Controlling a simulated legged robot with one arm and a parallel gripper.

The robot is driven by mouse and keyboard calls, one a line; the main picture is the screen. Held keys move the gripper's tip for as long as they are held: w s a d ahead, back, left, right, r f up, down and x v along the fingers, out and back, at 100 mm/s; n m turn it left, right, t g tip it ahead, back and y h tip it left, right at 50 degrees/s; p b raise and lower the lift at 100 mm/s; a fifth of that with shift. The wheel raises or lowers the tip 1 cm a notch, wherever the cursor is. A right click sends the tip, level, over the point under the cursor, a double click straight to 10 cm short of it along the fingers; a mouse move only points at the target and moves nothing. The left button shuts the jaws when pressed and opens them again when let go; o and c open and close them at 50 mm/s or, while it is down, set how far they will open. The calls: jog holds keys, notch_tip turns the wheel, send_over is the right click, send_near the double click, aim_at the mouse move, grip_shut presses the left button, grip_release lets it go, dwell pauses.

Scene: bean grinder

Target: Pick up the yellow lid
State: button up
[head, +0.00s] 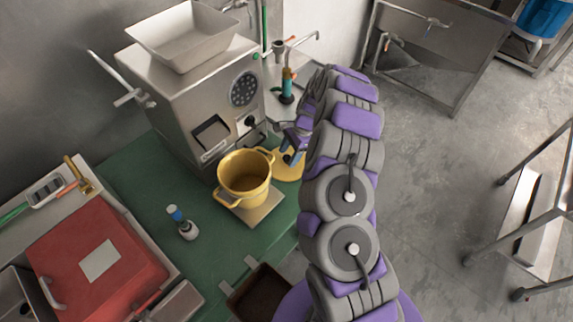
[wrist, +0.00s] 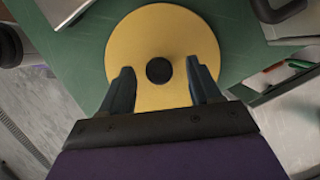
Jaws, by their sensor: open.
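The yellow lid (wrist: 150,30) lies on the green table (wrist: 88,58) and is a round disc with a dark round knob (wrist: 159,70) at its middle. In the head view the lid (head: 289,172) shows just right of the yellow pot (head: 244,180), partly hidden by my arm and gripper. My gripper (head: 293,158) is over the lid. In the wrist view my gripper (wrist: 160,78) is open, one finger on each side of the knob with gaps between. I cannot tell how high the fingertips are above the lid.
A large grinder (head: 195,85) stands behind the pot. The pot sits on a small metal plate (head: 262,209). A small bottle (head: 184,224) and a red case (head: 95,262) are to the left. A dark brown tray (head: 262,294) is at the front edge.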

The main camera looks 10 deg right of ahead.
jog(key=shift+f, duration=0.25)
jog(key=shift+a, duration=0.2)
jog(key=c, duration=0.6)
jog(key=shift+d, duration=0.15)
jog(key=c, duration=0.6)
jog(key=shift+o, duration=0.2)
